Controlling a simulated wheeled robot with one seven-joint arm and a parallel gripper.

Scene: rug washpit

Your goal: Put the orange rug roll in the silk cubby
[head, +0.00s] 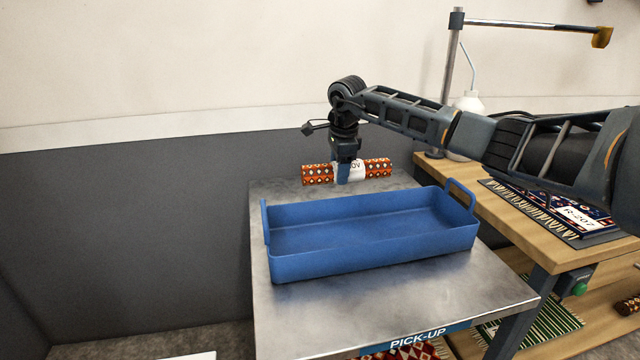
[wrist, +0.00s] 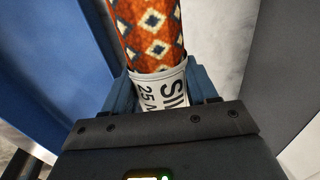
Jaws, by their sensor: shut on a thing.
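The orange rug roll (head: 318,174) has a diamond pattern and a white paper band with dark lettering. It also shows in the wrist view (wrist: 150,32), where the band's print is partly hidden by my gripper. My gripper (head: 346,172) points down and is shut on the roll around its white band. In the head view the roll is level, just behind the far side of the blue tray; I cannot tell if it touches the table. In the wrist view the fingers (wrist: 165,90) sit on both sides of the band. The silk cubby is not in view.
A blue tray (head: 375,253) with raised end handles, empty inside, stands on the grey metal pick-up table (head: 400,305). At right, a wooden bench (head: 480,205) holds a folded rug tagged R-207 (head: 578,218), a white bottle and a lamp post. More rugs lie below.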

